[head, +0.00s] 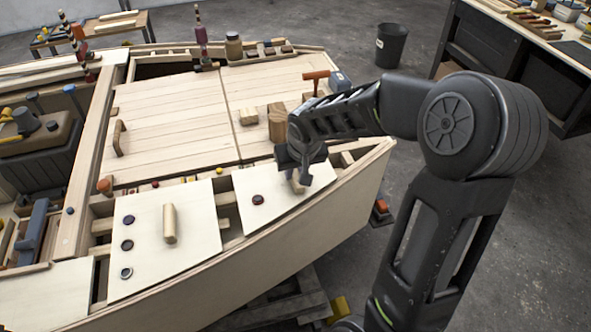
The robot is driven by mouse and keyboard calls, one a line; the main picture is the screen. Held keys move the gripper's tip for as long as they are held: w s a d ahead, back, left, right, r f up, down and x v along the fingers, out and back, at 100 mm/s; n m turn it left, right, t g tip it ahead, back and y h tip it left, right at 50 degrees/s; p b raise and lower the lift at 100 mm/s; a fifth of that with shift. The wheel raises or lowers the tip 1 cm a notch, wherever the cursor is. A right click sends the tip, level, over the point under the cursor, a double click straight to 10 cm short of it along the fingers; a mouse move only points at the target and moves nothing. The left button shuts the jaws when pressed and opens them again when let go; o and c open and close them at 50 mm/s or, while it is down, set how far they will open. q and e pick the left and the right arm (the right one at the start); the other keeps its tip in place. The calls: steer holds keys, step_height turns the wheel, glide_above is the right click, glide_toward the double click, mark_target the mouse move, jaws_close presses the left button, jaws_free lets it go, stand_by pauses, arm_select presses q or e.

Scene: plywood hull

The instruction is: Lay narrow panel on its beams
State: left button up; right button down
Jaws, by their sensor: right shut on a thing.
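The narrow pale panel (275,207) is at the near right side of the hull, under my right gripper (297,176). It carries a dark round fitting and an upright wooden handle (298,187). My right gripper points down and is shut on that handle; its fingers hide part of it. The panel looks about level with the deck around it. I cannot tell whether its underside touches the beams. A bare beam (224,198) shows in the gap to its left. My left gripper is not in view.
A wider pale panel (190,243) with a wooden handle lies left of the gap. Large planked panels (160,110) fill the deck behind. The hull rim (345,178) runs along the near right.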

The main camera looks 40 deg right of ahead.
steer(key=shift+f+b, duration=0.4)
steer(key=c, duration=1.2)
jaws_free()
steer(key=shift+o, duration=0.2)
steer(key=shift+v, duration=3.9)
